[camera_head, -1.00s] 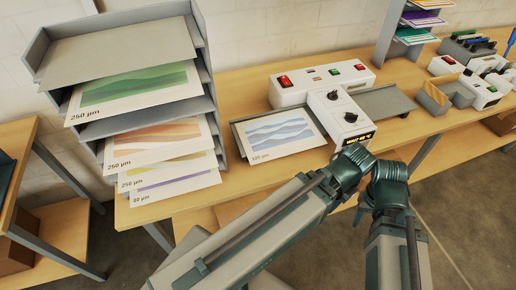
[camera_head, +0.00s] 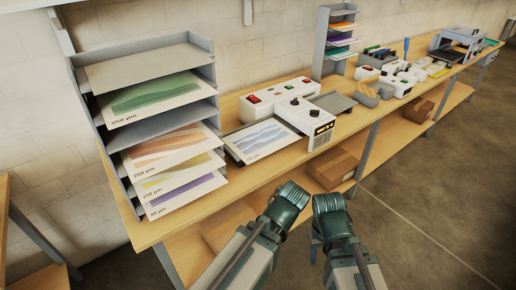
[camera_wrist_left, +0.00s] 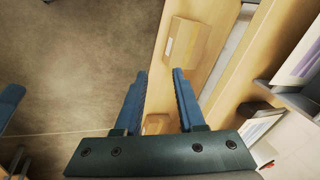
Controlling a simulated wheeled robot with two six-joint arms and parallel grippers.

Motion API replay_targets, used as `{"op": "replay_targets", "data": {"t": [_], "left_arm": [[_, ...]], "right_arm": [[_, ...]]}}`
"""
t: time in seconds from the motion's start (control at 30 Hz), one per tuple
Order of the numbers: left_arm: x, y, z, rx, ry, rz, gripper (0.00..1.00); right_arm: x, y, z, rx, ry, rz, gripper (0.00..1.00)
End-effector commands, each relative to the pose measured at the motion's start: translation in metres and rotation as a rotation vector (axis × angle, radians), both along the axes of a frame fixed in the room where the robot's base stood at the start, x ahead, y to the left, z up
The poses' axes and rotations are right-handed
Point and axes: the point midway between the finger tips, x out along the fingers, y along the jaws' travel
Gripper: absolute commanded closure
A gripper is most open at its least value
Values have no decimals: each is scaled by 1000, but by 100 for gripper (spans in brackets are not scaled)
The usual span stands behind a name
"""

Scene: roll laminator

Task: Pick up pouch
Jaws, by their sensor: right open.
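Printed pouches lie in the grey rack (camera_head: 170,112) at the left: a green one (camera_head: 155,97), an orange one (camera_head: 170,148), a yellow one (camera_head: 180,178) and a purple one (camera_head: 185,195). A blue pouch (camera_head: 262,137) lies on the laminator's (camera_head: 300,118) left tray. Which pouch is meant cannot be told. My left gripper shows open and empty in the left wrist view (camera_wrist_left: 160,75), over the bench's front side. My right gripper (camera_head: 328,205) is open, in front of the bench, its fingers mostly hidden. Both are apart from the pouches.
The wooden bench (camera_head: 245,180) runs to the far right. A small colored-sheet rack (camera_head: 337,40) and several devices stand farther along it. Floor at right is clear.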

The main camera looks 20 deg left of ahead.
Motion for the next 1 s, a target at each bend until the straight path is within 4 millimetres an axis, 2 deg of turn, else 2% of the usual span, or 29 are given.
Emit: {"op": "replay_targets", "data": {"t": [0.03, 0.13, 0.23, 0.37, 0.5, 0.7, 1.0], "left_arm": [[22, 18, -27, 66, -89, -10, 61], [67, 54, -35, 226, -286, -65, 61], [105, 80, -30, 394, -464, -154, 61], [143, 95, -19, 600, -643, -305, 61], [167, 93, -9, 780, -763, -478, 61], [183, 80, -5, 928, -831, -656, 61], [187, 75, -1, 970, -845, -712, 61]], "right_arm": [[0, 0, -36, 0, 0, 0, 50], [0, 0, -74, 0, 0, 0, 50], [0, 0, -109, 0, 0, 0, 50], [0, 0, -150, 0, 0, 0, 50], [0, 0, -183, 0, 0, 0, 50], [0, 0, -207, 0, 0, 0, 50], [0, 0, -209, 0, 0, 0, 50]]}}
